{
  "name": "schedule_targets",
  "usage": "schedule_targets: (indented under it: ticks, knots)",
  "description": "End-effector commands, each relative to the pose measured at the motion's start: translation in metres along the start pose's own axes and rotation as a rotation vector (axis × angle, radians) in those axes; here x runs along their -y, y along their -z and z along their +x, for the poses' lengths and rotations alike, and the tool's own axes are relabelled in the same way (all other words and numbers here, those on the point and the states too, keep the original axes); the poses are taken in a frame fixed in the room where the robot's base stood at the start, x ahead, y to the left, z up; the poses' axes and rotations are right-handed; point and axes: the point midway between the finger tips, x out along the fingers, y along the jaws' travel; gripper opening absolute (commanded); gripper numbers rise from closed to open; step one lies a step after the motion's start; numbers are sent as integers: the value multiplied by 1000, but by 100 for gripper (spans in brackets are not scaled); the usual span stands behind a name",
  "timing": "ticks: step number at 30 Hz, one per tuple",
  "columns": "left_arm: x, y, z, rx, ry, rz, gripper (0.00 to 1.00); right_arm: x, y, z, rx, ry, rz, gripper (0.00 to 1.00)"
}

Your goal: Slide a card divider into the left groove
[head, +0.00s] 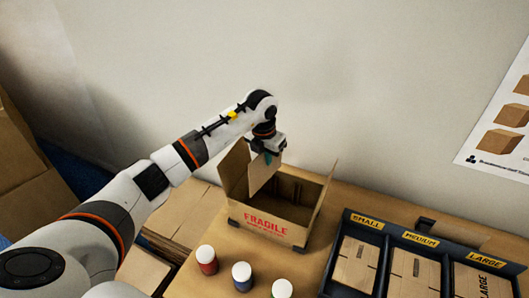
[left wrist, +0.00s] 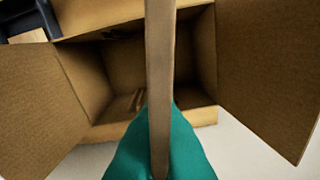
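My left gripper (head: 269,157) is over the open carton (head: 270,229) marked FRAGILE. It is shut on a brown card divider (head: 263,174), which hangs down at the left part of the carton's opening. In the left wrist view the divider (left wrist: 160,80) shows edge-on between the green fingertips (left wrist: 160,150). The carton's inside (left wrist: 105,75) lies below it, with side flaps spread open. The left groove cannot be made out, and whether the divider's lower edge is inside the carton is unclear. My right gripper is not in view.
Three white-capped jars, red (head: 207,261), blue (head: 242,275) and a third (head: 282,289), stand in front of the carton. A dark rack (head: 385,231) labelled SMALL, MEDIUM and LARGE stands to the right. Flat cardboard (head: 177,222) is stacked at left. A wall rises behind.

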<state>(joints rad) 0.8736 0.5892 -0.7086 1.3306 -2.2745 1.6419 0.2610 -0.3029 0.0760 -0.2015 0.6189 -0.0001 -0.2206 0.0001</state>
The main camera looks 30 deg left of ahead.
Motion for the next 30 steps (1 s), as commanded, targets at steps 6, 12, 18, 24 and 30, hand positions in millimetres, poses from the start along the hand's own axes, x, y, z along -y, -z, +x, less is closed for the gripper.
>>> schedule_targets:
  ticks: [6,12,18,24,30]
  knots:
    - [11,3,7,0,28,-191,0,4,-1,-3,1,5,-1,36]
    - [12,1,17,0,29,-207,0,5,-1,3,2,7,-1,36]
    - [11,-2,33,1,29,-205,0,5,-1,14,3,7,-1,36]
    - [11,-4,49,1,29,-203,0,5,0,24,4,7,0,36]
    - [12,-6,64,0,30,-204,0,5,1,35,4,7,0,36]
